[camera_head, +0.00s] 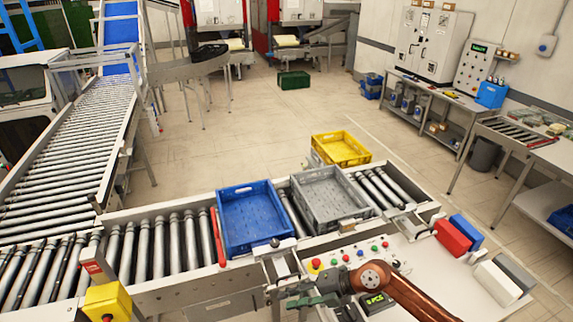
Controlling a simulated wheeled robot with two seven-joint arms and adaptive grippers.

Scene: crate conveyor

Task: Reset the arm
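My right arm, orange-brown, comes in from the bottom right. Its grey-green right gripper (308,299) points left, at the conveyor's near edge beside the button panel. The view does not show clearly whether its fingers are apart or together, and I see no crate in it. My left arm and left gripper are not in view. A blue crate (222,218) and a grey crate (346,223) stand side by side on the roller conveyor (172,242), beyond the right gripper. Both look empty.
A button panel (345,256) with coloured buttons lies close to my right arm. A yellow crate (364,158) is behind the conveyor. Red (452,237), blue (467,232), white (497,284) and grey (514,272) blocks stand at the right. A yellow box (107,303) is at the bottom left.

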